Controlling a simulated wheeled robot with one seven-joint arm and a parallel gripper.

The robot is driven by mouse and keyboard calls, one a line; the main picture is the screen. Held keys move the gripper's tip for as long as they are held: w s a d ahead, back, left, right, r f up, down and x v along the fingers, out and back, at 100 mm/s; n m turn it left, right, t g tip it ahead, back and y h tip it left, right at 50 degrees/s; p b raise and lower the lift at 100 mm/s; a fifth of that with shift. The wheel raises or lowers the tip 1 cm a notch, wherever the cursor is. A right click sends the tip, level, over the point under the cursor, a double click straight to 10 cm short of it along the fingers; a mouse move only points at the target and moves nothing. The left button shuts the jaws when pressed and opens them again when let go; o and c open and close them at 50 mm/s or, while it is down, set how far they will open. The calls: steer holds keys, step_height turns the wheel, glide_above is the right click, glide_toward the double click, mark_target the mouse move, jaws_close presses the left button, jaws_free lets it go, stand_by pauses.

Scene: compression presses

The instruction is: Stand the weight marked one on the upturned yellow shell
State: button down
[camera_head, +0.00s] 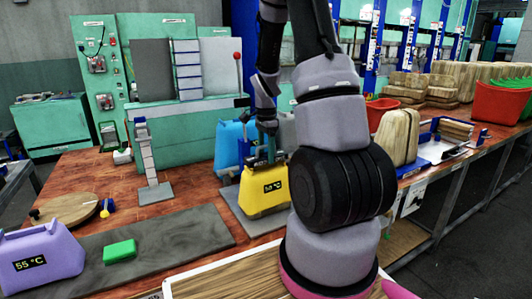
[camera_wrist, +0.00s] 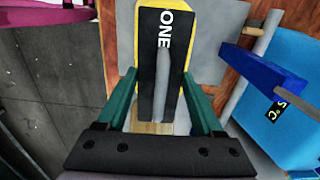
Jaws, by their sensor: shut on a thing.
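My gripper (camera_head: 267,152) is at the top of a yellow block-shaped body (camera_head: 262,196) with a black label that seems to read 50 °C. In the wrist view my gripper (camera_wrist: 163,112), with two green fingers, is shut on the weight marked ONE (camera_wrist: 149,70). This weight shows a black face, yellow edges and a grey bar along its middle, and looks like the same yellow body. It stands over a grey plate (camera_head: 285,222); I cannot tell whether it touches. I cannot make out a separate upturned yellow shell; my arm hides part of the table.
A blue body (camera_head: 229,142) stands just behind; it also shows in the wrist view (camera_wrist: 283,70). A purple body (camera_head: 40,260) marked 55 °C, a green block (camera_head: 119,251) and a round wooden board (camera_head: 66,208) are at left. A grey post (camera_head: 148,165) stands nearby. The dark mat (camera_head: 180,238) has free room.

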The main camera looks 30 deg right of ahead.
steer(key=shift+f, duration=0.65)
stand_by(0.6)
jaws_free()
step_height(320, 180, up, 11)
steer(key=shift+f, duration=0.1)
stand_by(0.7)
steer(key=s+a+r+n+t+y, duration=0.1)
steer(key=s+a+r+n+t, duration=0.2)
steer(key=s+a+r+n, duration=0.3)
steer(key=s+a+r+n+t+y, duration=0.1)
steer(key=s+a+r+n+t, duration=0.3)
steer(key=s+a+r+n, duration=0.3)
steer(key=s+r, duration=0.5)
steer(key=s, duration=0.1)
steer(key=shift+s+a+r, duration=0.2)
steer(key=shift+s+r, duration=0.15)
steer(key=shift+r, duration=0.05)
